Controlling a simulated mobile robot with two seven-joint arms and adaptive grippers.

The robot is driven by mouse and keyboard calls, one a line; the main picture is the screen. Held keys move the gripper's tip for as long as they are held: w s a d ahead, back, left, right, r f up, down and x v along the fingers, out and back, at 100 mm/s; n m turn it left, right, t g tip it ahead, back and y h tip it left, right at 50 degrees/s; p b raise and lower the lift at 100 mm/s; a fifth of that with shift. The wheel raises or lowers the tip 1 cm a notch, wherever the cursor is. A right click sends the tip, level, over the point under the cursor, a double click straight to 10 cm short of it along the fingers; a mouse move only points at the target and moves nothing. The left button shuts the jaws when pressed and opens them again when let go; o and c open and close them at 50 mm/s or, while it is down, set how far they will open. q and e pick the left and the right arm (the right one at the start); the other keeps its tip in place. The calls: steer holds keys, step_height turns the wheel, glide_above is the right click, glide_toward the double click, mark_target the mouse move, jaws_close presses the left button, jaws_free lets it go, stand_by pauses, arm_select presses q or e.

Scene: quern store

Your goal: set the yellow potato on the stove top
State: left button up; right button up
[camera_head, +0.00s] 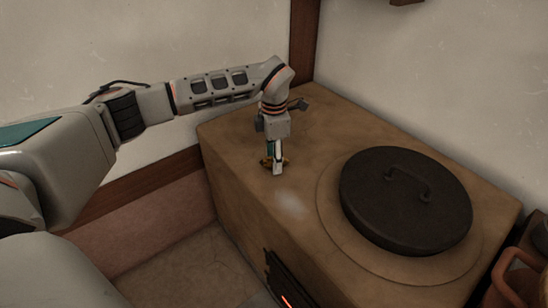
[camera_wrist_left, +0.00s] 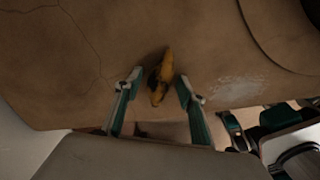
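The yellow potato (camera_wrist_left: 160,78) shows between the fingers of my left gripper (camera_wrist_left: 159,84) in the left wrist view, long and dark-patched on one side. The fingers stand apart, with a gap on each side of the potato. In the head view my left gripper (camera_head: 276,170) points down at the stove top (camera_head: 235,135), near its left front edge. The potato (camera_head: 265,162) shows there partly behind a finger, low at the stove surface; its exact contact is hard to see.
A black round lid with a handle (camera_head: 405,215) covers the right part of the stove top. An orange clay jug (camera_head: 515,285) stands at the lower right. A fire opening with a red glow (camera_head: 287,288) is in the stove's front. The stove top's back left is clear.

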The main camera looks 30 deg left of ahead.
steer(key=shift+s+f, duration=0.15)
arm_select(q)
steer(key=shift+r, duration=0.25)
step_height(320, 180, up, 5)
steer(key=shift+w+p, duration=0.15)
steer(key=shift+p, duration=0.65)
step_height(320, 180, up, 7)
steer(key=p, duration=0.2)
arm_select(e)
steer(key=d, duration=0.1)
steer(key=s+d+f, duration=0.1)
steer(key=shift+d+g+h, duration=0.3)
steer(key=shift+d+h, duration=0.05)
steer(key=shift+h, duration=0.05)
steer(key=shift+a+r, duration=0.1)
